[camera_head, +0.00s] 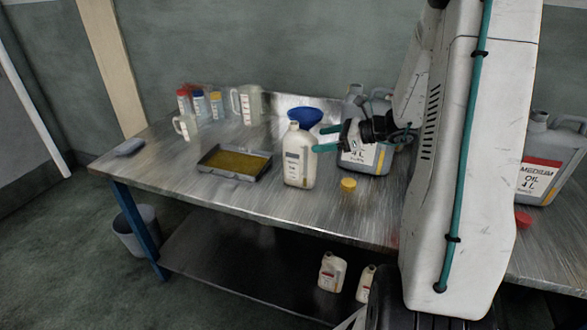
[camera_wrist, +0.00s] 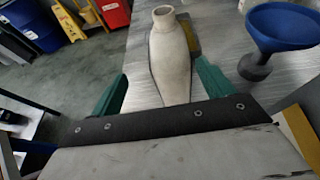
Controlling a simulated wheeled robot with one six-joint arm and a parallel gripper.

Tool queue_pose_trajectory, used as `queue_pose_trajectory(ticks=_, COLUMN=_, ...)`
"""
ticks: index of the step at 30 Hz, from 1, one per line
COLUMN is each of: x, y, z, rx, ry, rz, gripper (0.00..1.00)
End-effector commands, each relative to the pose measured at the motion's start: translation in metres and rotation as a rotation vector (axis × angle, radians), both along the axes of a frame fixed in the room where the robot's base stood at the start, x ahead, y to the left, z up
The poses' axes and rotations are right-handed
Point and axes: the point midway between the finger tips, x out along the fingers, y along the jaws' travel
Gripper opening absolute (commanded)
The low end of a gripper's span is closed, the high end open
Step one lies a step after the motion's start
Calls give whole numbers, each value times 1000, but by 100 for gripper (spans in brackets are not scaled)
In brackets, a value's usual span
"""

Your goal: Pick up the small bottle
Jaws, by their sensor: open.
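In the wrist view, there is a gap between each finger of my gripper (camera_wrist: 158,85) and the bottle. Whether the fingertips reach past the bottle is hard to tell.
A blue funnel (camera_head: 304,116) stands just behind the bottle. A tray of yellowish oil (camera_head: 206,163) lies to its left, a yellow cap (camera_head: 348,184) in front. A large grey oil can (camera_head: 362,160) is close behind my gripper. The table's front left is clear.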

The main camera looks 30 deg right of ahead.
Motion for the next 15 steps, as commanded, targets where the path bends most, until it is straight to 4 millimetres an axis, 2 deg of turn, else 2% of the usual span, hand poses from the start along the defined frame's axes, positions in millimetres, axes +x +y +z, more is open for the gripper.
queue_pose_trajectory(ticks=1, x=2, y=-5, z=-4, rx=16, ry=3, rz=-21, gripper=80)
queue_pose_trajectory(ticks=4, x=8, y=-4, z=-8, rx=25, ry=6, rz=-34, gripper=80)
queue_pose_trajectory(ticks=15, x=45, y=30, z=-21, rx=24, ry=5, rz=-23, gripper=80)
